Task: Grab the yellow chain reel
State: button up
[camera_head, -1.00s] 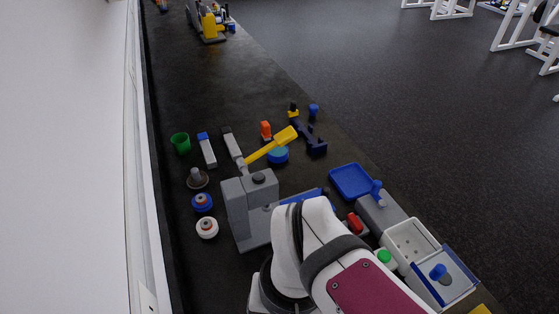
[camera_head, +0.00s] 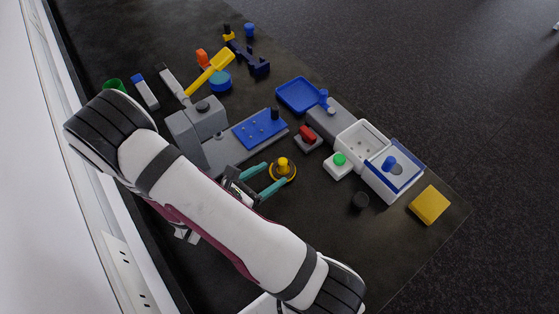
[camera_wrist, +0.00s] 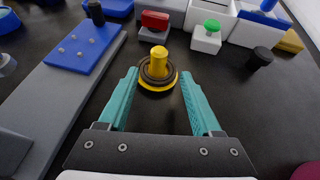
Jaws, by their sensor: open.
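The yellow chain reel (camera_head: 282,166) lies on the dark table in the head view. It has a yellow knob on top of a round base with a dark ring. In the wrist view the reel (camera_wrist: 157,71) stands just beyond the fingertips, roughly centred between them. My gripper (camera_head: 269,179) has teal fingers and is open and empty. In the wrist view my gripper (camera_wrist: 161,74) has one finger on each side of the line to the reel, and I see no contact.
A grey fixture with a blue plate (camera_head: 259,129) stands left of the reel. A red switch (camera_head: 307,135), a green button box (camera_head: 339,163) and a black knob (camera_head: 359,201) are nearby. A yellow block (camera_head: 429,205) sits at the right. Table right of the reel is partly clear.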

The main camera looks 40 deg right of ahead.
aim_at(279, 166)
jog(key=x, duration=0.4)
jog(key=r+x, duration=0.1)
jog(key=x, duration=0.1)
jog(key=shift+w+d, duration=0.2)
grip_shut()
